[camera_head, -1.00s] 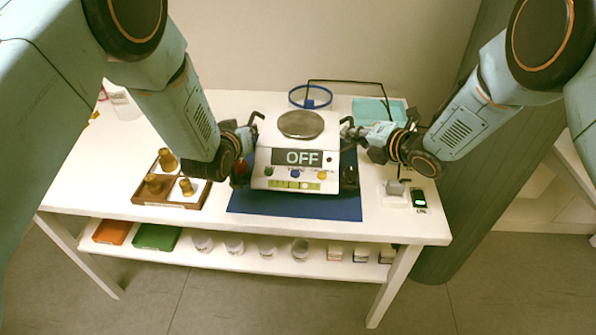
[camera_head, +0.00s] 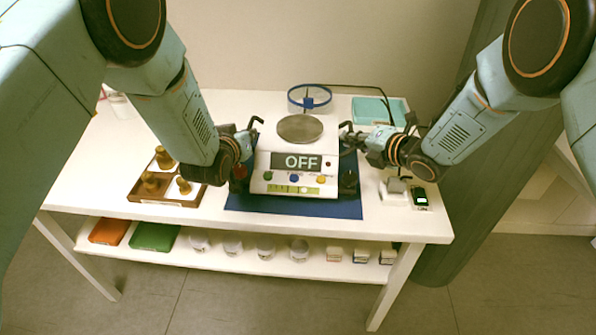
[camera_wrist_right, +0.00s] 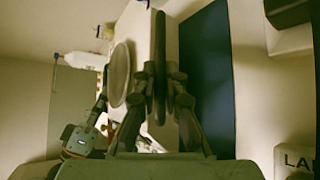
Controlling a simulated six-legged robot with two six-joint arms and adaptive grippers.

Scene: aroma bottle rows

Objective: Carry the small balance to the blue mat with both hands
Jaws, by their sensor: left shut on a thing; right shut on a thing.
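The small balance (camera_head: 292,186) is white with a round metal pan (camera_head: 299,128) and a dark display reading OFF. It is over the blue mat (camera_head: 300,206), whose front and right parts show; I cannot tell whether it touches the mat. My left gripper (camera_head: 256,128) is shut at the balance's left side. My right gripper (camera_head: 347,132) is shut at its right side. In the right wrist view, the right gripper (camera_wrist_right: 160,75) closes on a dark upright handle beside the pan (camera_wrist_right: 119,75), with the blue mat (camera_wrist_right: 207,80) to the right.
A wooden tray (camera_head: 150,199) with brass weights stands left of the mat. A blue ring on a stand (camera_head: 309,97) and a teal box (camera_head: 372,109) are behind. A lower shelf holds jars.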

